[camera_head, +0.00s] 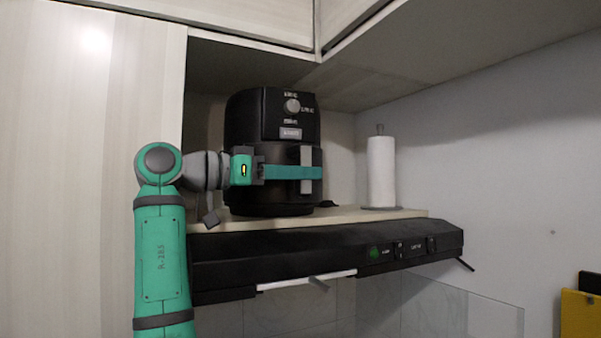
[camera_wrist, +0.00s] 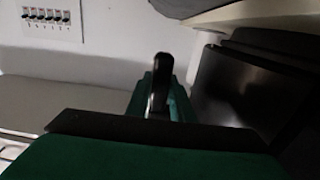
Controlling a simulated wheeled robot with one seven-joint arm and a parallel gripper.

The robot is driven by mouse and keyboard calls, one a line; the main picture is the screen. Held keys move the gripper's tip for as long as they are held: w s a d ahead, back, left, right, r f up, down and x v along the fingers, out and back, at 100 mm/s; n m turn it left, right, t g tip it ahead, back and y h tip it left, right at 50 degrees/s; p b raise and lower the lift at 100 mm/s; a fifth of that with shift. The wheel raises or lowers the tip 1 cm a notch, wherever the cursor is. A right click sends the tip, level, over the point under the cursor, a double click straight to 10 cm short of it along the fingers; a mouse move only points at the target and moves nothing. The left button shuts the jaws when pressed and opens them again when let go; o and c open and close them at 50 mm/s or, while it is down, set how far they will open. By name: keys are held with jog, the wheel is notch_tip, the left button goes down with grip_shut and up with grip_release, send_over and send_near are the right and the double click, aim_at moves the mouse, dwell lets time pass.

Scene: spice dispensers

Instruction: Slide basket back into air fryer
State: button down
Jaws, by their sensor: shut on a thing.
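The black air fryer (camera_head: 243,113) stands upright on a shelf in the head view, with a dial on its upper front. Its basket (camera_head: 270,203) is the lower part, with a grey upright handle (camera_head: 307,154) at the front. The basket lines up closely with the body, but I cannot tell whether a gap is left. My gripper (camera_head: 312,172) reaches across the basket's front from the left and is shut on the handle. In the wrist view the dark handle (camera_wrist: 158,84) stands between the green fingers. Part of the basket front is hidden behind my gripper.
A paper towel roll (camera_head: 381,170) stands right of the air fryer on the pale shelf (camera_head: 405,213). A black range hood (camera_head: 320,247) is below. Cabinets close in above and at left. A wall switch panel (camera_wrist: 46,18) shows in the wrist view.

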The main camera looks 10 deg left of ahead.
jog(key=shift+w+d+r, duration=0.15)
jog(key=shift+d+r, duration=0.1)
jog(key=shift+r, duration=0.2)
jog(key=shift+w+d+r, duration=0.1)
jog(key=shift+w+r, duration=0.05)
jog(key=shift+r, duration=0.05)
dwell(0.4)
